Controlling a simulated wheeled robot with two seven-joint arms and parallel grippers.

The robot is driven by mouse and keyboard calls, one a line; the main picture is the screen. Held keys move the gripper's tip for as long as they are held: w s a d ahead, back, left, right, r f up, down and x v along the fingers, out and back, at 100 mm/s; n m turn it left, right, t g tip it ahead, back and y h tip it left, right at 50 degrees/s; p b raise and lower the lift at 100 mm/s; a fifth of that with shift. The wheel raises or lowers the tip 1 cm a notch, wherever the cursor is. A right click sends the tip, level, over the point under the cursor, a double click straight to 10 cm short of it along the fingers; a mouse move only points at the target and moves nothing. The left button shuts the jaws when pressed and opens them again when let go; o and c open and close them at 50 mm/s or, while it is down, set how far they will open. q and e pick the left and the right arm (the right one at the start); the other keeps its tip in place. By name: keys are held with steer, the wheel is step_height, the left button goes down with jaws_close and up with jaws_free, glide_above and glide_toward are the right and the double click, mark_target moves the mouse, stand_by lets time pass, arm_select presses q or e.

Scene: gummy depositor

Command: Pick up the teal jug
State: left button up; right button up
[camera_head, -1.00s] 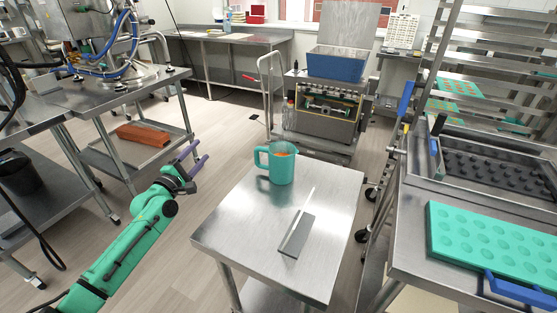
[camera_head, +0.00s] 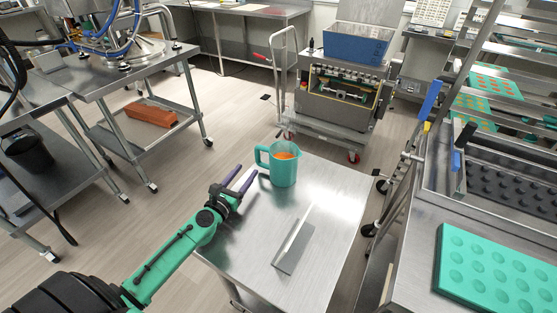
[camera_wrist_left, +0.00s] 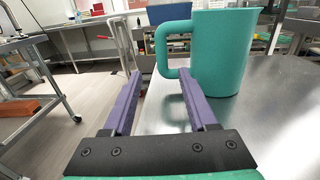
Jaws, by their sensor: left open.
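The teal jug (camera_head: 284,166) stands upright on the small steel table (camera_head: 335,215), near its far left edge. Orange contents show inside it, and its handle (camera_head: 261,157) points left. My left gripper (camera_head: 239,178) is open and empty, short of the jug and to its lower left in the head view. In the left wrist view the purple fingers (camera_wrist_left: 156,85) point toward the jug (camera_wrist_left: 215,50). The handle (camera_wrist_left: 165,50) shows just beyond the fingertips, roughly between them, with no clear contact. My right gripper is not in view.
A grey metal scraper (camera_head: 296,245) lies on the table in front of the jug. A teal mould tray (camera_head: 490,270) lies on the right counter. The depositor machine with a blue hopper (camera_head: 355,47) stands behind. An orange-brown block (camera_head: 150,113) sits on a lower shelf at left.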

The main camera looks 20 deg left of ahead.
mark_target(256, 159)
arm_select(q)
steer(key=w, duration=0.6)
steer(key=shift+d+f, duration=0.1)
steer(key=shift+d, duration=0.2)
jaws_close()
stand_by(0.9)
